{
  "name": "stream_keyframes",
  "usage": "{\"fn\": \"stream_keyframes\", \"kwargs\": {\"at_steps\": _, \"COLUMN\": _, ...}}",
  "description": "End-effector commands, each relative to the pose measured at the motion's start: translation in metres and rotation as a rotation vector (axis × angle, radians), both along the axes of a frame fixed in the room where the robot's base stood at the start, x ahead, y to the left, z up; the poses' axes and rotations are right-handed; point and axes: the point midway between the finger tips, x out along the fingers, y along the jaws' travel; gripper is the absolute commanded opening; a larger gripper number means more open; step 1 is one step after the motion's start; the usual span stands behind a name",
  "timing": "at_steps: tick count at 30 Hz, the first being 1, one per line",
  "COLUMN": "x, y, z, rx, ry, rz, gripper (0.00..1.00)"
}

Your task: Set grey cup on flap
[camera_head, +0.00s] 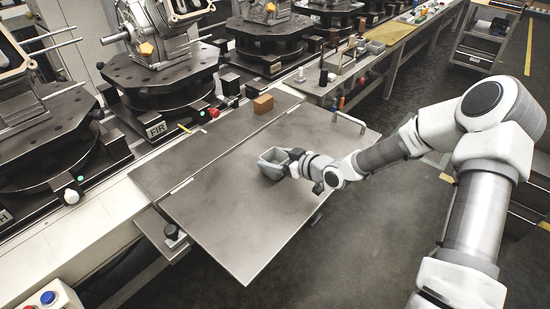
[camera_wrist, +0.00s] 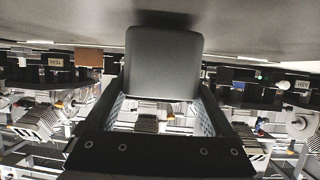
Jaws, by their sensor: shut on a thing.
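The grey cup (camera_head: 272,165) is over the middle of the flap in the head view. It fills the centre of the wrist view as a plain grey shape (camera_wrist: 163,62). My gripper (camera_head: 290,161) is shut on the cup from its right side, and its two fingers (camera_wrist: 162,100) lie along either side of it in the wrist view. The flap (camera_head: 255,215) is a flat grey metal plate with a handle at its far right corner. A dark shadow lies on the flap right by the cup. I cannot tell whether the cup touches the flap.
A brown block (camera_head: 263,104) stands on the strip behind the flap. Machine fixtures on round dark bases (camera_head: 160,80) line the conveyor behind. A bench with small items (camera_head: 345,65) runs off to the upper right. The rest of the flap is clear.

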Motion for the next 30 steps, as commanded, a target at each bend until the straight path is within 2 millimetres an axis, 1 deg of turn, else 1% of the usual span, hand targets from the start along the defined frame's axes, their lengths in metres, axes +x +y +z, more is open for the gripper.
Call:
{"fn": "stream_keyframes", "kwargs": {"at_steps": 21, "x": 0.0, "y": 0.0, "z": -0.012, "rx": 0.0, "ry": 0.0, "rz": 0.0, "gripper": 0.32}}
{"fn": "stream_keyframes", "kwargs": {"at_steps": 22, "x": 0.0, "y": 0.0, "z": -0.011, "rx": 0.001, "ry": -0.001, "rz": 0.0, "gripper": 0.91}}
{"fn": "stream_keyframes", "kwargs": {"at_steps": 24, "x": 0.0, "y": 0.0, "z": -0.011, "rx": 0.0, "ry": 0.0, "rz": 0.0, "gripper": 1.0}}
{"fn": "stream_keyframes", "kwargs": {"at_steps": 30, "x": 0.0, "y": 0.0, "z": -0.011, "rx": 0.0, "ry": 0.0, "rz": 0.0, "gripper": 1.0}}
